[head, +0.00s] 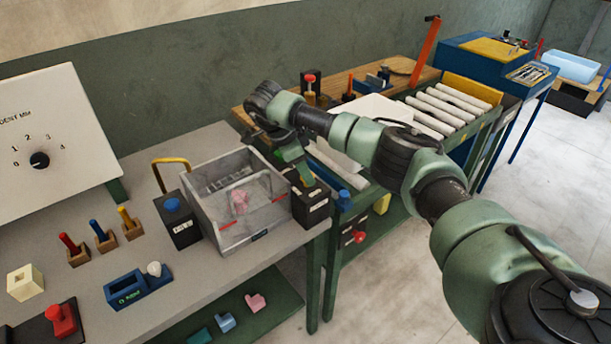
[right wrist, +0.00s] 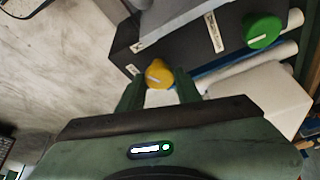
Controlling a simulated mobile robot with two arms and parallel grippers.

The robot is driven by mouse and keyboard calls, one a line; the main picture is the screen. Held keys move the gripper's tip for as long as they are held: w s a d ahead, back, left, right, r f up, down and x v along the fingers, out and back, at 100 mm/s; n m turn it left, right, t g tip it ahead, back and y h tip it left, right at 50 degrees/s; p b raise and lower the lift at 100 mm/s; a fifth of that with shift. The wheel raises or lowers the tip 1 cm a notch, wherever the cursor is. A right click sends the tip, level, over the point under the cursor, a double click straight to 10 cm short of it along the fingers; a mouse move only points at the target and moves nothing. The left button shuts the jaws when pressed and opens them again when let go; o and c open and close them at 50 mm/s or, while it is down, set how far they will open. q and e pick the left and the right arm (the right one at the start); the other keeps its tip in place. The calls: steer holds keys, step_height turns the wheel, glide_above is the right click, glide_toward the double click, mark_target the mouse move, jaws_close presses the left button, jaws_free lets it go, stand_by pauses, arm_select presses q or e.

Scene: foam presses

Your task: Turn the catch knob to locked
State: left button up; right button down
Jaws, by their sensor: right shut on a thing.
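The catch knob (right wrist: 157,72) is a yellow knob with a pale mark, on the face of a dark box (right wrist: 190,45) in the right wrist view. My right gripper (right wrist: 160,84) has one finger on each side of the knob and is shut on it. In the head view the dark box (head: 313,208) stands at the right end of the grey bench, and my right gripper (head: 304,174) reaches down to its top. The labels on the box are too small to read, so I cannot tell the knob's setting. My left gripper is not in view.
A green button (right wrist: 262,31) sits on the same box. A clear-walled bin (head: 215,222) stands left of the box, then a black box with a blue button (head: 172,205). A roller conveyor (head: 440,112) lies behind my right arm.

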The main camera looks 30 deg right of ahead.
steer(key=m, duration=0.2)
steer(key=m+g+y+b, duration=0.1)
steer(key=m, duration=0.1)
steer(key=shift+w+m, duration=0.2)
steer(key=shift+m, duration=0.2)
steer(key=shift+r, duration=0.1)
steer(key=c, duration=1)
jaws_free()
steer(key=shift+b, duration=0.3)
